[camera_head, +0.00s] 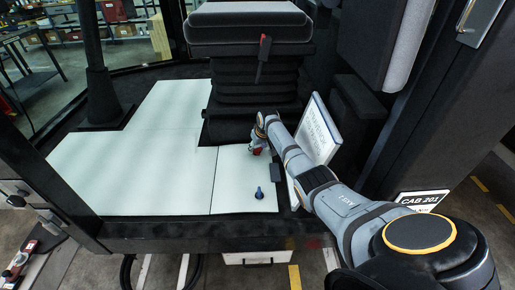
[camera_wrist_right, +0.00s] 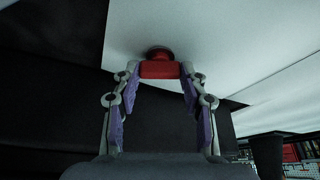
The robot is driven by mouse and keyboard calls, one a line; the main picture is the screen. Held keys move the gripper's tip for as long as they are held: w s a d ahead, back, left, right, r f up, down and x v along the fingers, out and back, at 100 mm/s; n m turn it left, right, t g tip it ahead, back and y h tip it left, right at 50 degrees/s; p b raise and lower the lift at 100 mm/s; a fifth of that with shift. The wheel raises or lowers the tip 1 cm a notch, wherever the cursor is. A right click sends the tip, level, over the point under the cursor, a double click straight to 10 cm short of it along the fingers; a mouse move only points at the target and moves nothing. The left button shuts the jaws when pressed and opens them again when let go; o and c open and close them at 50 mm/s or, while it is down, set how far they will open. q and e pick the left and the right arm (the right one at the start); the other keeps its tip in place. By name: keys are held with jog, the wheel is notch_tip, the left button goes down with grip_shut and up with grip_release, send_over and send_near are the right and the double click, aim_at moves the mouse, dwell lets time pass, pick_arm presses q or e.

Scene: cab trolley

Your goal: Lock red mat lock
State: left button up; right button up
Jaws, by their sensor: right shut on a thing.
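The red mat lock (camera_wrist_right: 159,69) sits against the pale mat, seen in the right wrist view. Its red grip lies between the fingertips of my right gripper (camera_wrist_right: 160,73), which is shut on it. In the head view my right gripper (camera_head: 257,145) is at the mat (camera_head: 232,170) near the seat base, and only a little red of the lock (camera_head: 256,151) shows beside it. The gripper hides most of the lock there, and I cannot tell which way it is turned. My left gripper is not in view.
A blue lock (camera_head: 259,193) stands on the mat nearer the front edge. A dark block (camera_head: 277,172) and a leaning white-and-blue binder (camera_head: 318,130) are right of the gripper. The black seat base (camera_head: 255,90) rises behind. The larger mat (camera_head: 130,170) at left is clear.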

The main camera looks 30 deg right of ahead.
jog(key=shift+c, duration=1.1)
jog(key=m+p, duration=0.1)
jog(key=p, duration=0.1)
jog(key=shift+a+r+m+h+p, duration=0.15)
jog(key=shift+r+m+h+p, duration=0.15)
jog(key=shift+r+m, duration=0.1)
jog(key=shift+f+m, duration=0.15)
jog(key=shift+m, duration=0.45)
jog(key=shift+w+f+m+h, duration=0.1)
jog(key=shift+f+m+h, duration=0.15)
jog(key=shift+m+h, duration=0.55)
jog(key=o, duration=1.1)
jog(key=shift+g, duration=0.3)
jog(key=shift+o, duration=0.2)
